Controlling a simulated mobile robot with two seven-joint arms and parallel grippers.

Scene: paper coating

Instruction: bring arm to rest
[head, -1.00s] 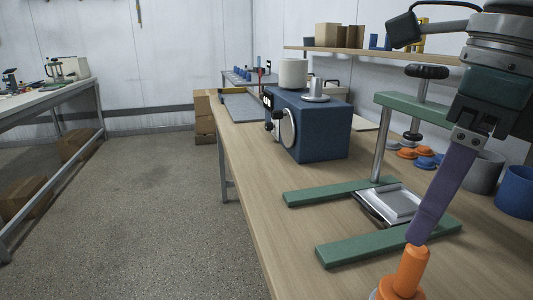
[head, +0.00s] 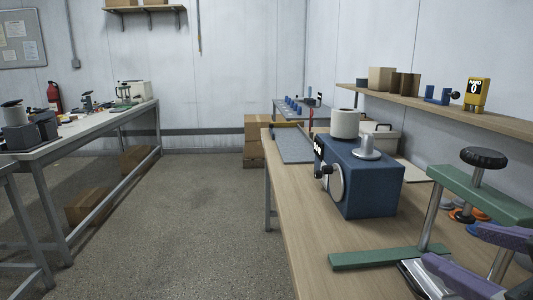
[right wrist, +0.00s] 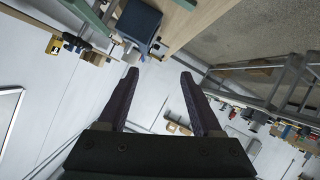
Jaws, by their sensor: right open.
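My right gripper (head: 456,248) is at the lower right of the head view, with its purple fingers spread in front of the green press frame (head: 480,195). In the right wrist view the right gripper (right wrist: 158,78) is open, with nothing between its two fingers. That view looks tilted across the room, with the bench edge at the top. My left gripper is not in view.
A wooden bench (head: 290,230) carries a blue box-shaped device (head: 370,185), a white roll (head: 345,123) and the press. A shelf (head: 430,106) runs above its right side. Open floor (head: 195,230) lies between this bench and the left tables.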

